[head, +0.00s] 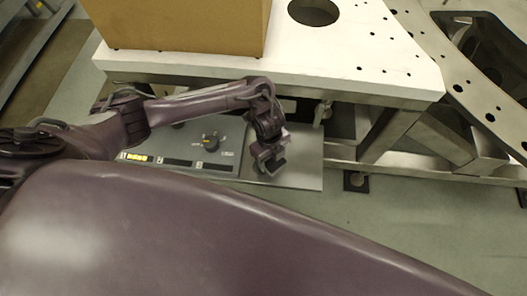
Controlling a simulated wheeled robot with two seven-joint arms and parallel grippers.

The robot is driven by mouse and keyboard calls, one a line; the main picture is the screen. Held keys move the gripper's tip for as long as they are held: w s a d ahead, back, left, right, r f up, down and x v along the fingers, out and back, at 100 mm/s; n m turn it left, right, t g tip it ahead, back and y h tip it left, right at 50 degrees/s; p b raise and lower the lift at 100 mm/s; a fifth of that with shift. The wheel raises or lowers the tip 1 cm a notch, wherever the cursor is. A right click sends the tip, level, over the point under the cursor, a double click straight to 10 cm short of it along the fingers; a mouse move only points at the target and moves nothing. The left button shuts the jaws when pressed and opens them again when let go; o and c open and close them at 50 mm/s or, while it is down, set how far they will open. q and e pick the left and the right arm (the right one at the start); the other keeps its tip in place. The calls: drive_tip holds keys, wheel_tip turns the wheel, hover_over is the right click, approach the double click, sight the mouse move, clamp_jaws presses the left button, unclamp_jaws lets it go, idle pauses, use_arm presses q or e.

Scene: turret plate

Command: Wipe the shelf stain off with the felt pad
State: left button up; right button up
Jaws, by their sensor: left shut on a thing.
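My left gripper (270,157) reaches down from the left over the right part of the grey shelf (305,174). Its jaws are shut on a small dark piece, which looks like the felt pad (274,165). The pad is at or just above the shelf surface; I cannot tell whether it touches. I see no stain on the bare shelf around it, and the patch under the gripper is hidden. My right gripper is out of view.
The white plate (340,50) overhangs behind, bearing a brown box (180,25). A metal frame (430,150) stands at right. Floor in front is clear.

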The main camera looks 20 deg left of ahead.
sight(251, 162)
use_arm(q)
drive_tip(key=shift+d, duration=0.3)
drive_tip(key=shift+r, duration=0.1)
drive_tip(key=shift+s+a+p, duration=0.2)
drive_tip(key=shift+a+p, duration=0.15)
drive_tip(key=shift+a, duration=0.45)
drive_tip(key=shift+s+a+p, duration=0.2)
drive_tip(key=shift+a+p, duration=0.15)
drive_tip(key=shift+a, duration=0.45)
drive_tip(key=shift+s+a+f, duration=0.1)
drive_tip(key=shift+s+a, duration=0.15)
drive_tip(key=shift+a, duration=0.65)
drive_tip(key=shift+s+a+f, duration=0.1)
drive_tip(key=shift+s+a, duration=0.15)
drive_tip(key=shift+a, duration=0.6)
drive_tip(key=shift+a+f, duration=0.15)
drive_tip(key=shift+f, duration=0.05)
drive_tip(key=shift+d+p, duration=0.35)
drive_tip(key=shift+d, duration=1.05)
drive_tip(key=shift+c, duration=0.5)
drive_tip(key=shift+w+d+r, duration=0.1)
drive_tip(key=shift+w+d, duration=0.2)
drive_tip(key=shift+d, duration=0.45)
drive_tip(key=shift+w+d+r, duration=0.1)
drive_tip(key=shift+w+d, duration=0.2)
drive_tip(key=shift+d, duration=0.4)
drive_tip(key=shift+w+d, duration=0.3)
drive_tip(key=shift+d, duration=0.45)
